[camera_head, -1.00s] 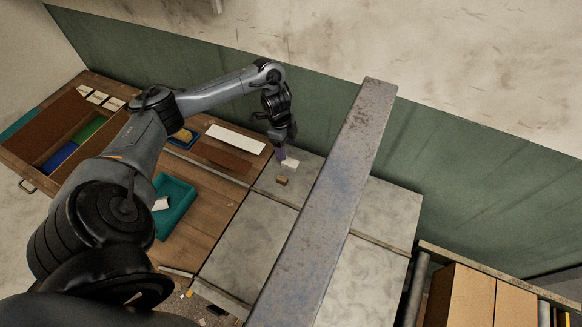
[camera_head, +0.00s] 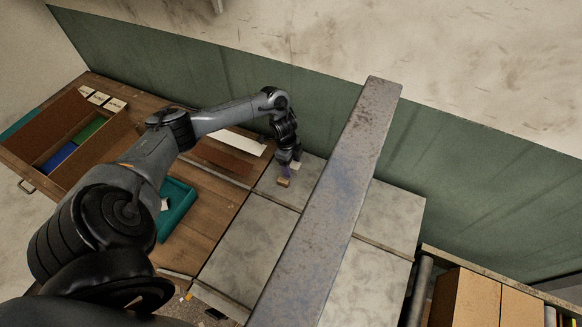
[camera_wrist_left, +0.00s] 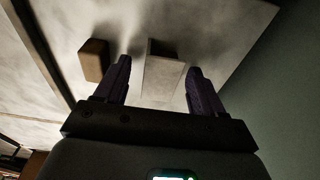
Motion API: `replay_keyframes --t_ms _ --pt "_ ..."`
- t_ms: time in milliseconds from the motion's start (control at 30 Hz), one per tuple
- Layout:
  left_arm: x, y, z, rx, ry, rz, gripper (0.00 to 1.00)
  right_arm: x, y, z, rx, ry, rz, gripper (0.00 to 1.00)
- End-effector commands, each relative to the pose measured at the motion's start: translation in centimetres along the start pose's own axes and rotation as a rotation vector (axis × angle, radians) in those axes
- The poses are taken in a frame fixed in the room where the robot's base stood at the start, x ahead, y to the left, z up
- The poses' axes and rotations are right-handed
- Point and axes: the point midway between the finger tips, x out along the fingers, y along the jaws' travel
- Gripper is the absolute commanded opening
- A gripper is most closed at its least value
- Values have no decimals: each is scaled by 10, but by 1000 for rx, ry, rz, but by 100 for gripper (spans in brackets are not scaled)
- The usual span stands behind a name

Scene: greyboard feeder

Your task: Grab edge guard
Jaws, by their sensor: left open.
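A pale, angled piece that looks like the edge guard (camera_wrist_left: 163,78) lies on the grey plate between the two purple fingers of my left gripper (camera_wrist_left: 159,66) in the left wrist view. A gap shows on each side of it. In the head view my left gripper (camera_head: 286,171) points down over the plate, and the pale piece (camera_head: 296,165) shows partly beside the fingers. The gripper is open and holds nothing. A small brown block (camera_wrist_left: 93,60) lies just outside the left finger; it also shows in the head view (camera_head: 283,183). My right gripper is not in view.
A long rusty metal beam (camera_head: 335,190) crosses above the grey plates (camera_head: 250,240), right of my left gripper. A teal tray (camera_head: 176,208) and a white strip (camera_head: 238,142) lie on the wooden bench. A green wall (camera_head: 335,110) stands behind.

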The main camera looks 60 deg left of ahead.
Motion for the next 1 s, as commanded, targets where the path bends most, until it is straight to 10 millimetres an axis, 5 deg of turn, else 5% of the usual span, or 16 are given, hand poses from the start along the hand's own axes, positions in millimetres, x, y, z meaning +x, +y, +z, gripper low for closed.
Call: replay_keyframes --t_ms 67,433,1000 --pt "0 0 0 0 0 0 68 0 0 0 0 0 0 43" --pt "0 0 0 0 0 0 13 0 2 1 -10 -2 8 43" --pt "-20 0 -3 1 1 -1 13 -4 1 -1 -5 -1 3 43"
